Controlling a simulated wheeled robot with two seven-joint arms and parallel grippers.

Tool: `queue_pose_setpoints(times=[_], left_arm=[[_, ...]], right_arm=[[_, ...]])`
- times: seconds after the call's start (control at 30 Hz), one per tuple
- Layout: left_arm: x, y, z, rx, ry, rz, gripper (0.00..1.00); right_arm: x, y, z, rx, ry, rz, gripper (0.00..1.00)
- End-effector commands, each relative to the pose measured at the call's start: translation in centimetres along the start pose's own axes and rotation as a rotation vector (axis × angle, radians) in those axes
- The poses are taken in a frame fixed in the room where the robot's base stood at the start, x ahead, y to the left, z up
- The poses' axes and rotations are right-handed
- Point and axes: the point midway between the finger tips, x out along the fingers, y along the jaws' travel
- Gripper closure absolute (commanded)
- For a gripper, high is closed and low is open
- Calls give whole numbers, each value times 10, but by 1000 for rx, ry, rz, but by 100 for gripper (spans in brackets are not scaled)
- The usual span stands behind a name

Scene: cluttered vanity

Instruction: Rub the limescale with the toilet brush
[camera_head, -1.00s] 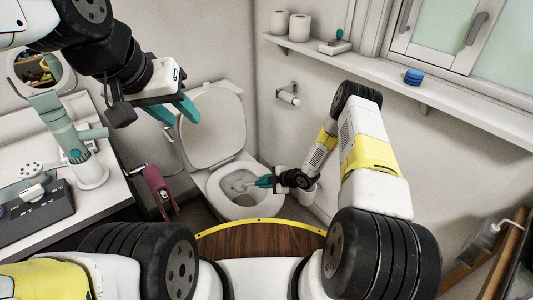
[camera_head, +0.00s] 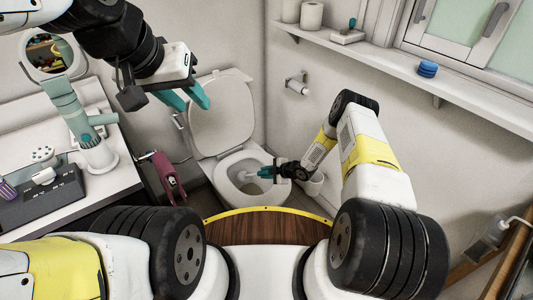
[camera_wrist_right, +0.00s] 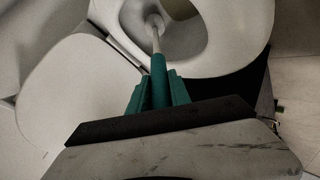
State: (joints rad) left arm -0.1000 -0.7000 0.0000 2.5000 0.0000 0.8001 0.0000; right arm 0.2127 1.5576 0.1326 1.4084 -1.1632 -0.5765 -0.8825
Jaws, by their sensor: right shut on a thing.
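The toilet brush (camera_wrist_right: 158,66) has a teal grip and a pale shaft, and is held between the teal fingers of my right gripper (camera_wrist_right: 158,92). In the wrist view its shaft reaches down into the white toilet bowl (camera_wrist_right: 228,45). In the head view my right gripper (camera_head: 268,173) is over the right rim of the toilet (camera_head: 225,190). No limescale is clearly visible. My left gripper (camera_head: 190,99) is open and empty, high in front of the raised lid (camera_head: 225,118).
A white holder (camera_head: 314,186) stands right of the toilet. A maroon item (camera_head: 163,175) is left of it. A counter (camera_head: 110,182) with a teal-and-white device (camera_head: 92,140) is at the left. A shelf (camera_head: 385,55) runs along the right wall, with a paper holder (camera_head: 297,84) below.

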Motion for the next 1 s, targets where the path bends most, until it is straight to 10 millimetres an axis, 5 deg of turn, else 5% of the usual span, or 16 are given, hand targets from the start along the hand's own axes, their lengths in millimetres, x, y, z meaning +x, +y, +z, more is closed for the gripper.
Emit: queue_pose_setpoints(times=[1.0], left_arm=[[0, 0, 0, 0, 0, 0, 64]], right_arm=[[12, 1, 3, 0, 1, 2, 100]])
